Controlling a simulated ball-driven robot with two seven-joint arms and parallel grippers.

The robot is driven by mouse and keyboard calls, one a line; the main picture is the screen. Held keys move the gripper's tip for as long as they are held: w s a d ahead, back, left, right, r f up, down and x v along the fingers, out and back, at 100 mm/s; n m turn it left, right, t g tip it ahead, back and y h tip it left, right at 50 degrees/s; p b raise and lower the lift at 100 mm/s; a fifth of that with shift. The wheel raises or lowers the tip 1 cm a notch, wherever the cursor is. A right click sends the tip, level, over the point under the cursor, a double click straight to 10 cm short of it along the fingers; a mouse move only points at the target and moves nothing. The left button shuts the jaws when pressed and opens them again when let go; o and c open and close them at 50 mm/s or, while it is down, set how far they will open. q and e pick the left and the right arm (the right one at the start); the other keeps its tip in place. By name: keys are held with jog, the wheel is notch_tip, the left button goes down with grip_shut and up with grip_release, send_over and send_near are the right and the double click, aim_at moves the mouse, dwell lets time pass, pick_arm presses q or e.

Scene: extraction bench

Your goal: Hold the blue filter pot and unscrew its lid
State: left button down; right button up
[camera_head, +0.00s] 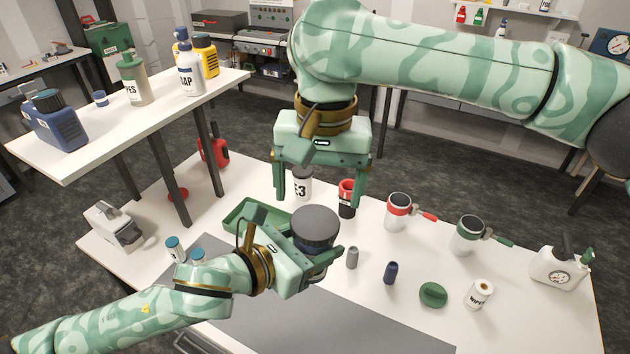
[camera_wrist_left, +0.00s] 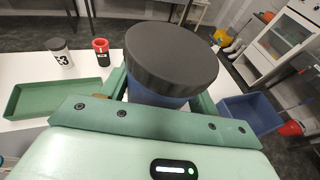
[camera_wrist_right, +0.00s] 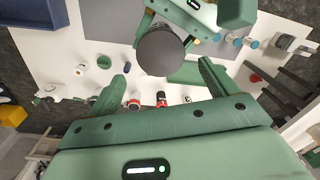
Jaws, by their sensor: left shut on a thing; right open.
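The blue filter pot (camera_wrist_left: 155,97) is upright between the fingers of my left gripper (camera_wrist_left: 160,90), which is shut on its body. The wide dark grey lid (camera_head: 316,226) sits on top of the pot and hides most of the body from above. The lid also shows in the left wrist view (camera_wrist_left: 170,52) and the right wrist view (camera_wrist_right: 160,54). My right gripper (camera_head: 321,192) is open and empty, pointing down above and behind the lid, with its fingers apart. In the right wrist view the lid appears beyond the gap between those fingers, not touched.
A green tray (camera_head: 238,215) lies behind my left gripper. The E3 jar (camera_head: 301,187) and red-black cup (camera_head: 347,197) stand near my right gripper. Red-banded (camera_head: 398,212) and green-banded (camera_head: 468,234) handled pots stand right. The grey mat (camera_head: 330,325) is clear in front.

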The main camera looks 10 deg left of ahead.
aim_at(313, 221)
jog(key=f, duration=0.6)
jog(key=shift+a, duration=0.25)
jog(key=c, duration=1)
jog(key=n, duration=0.3)
jog(key=o, duration=1.1)
jog(key=shift+a+r, duration=0.1)
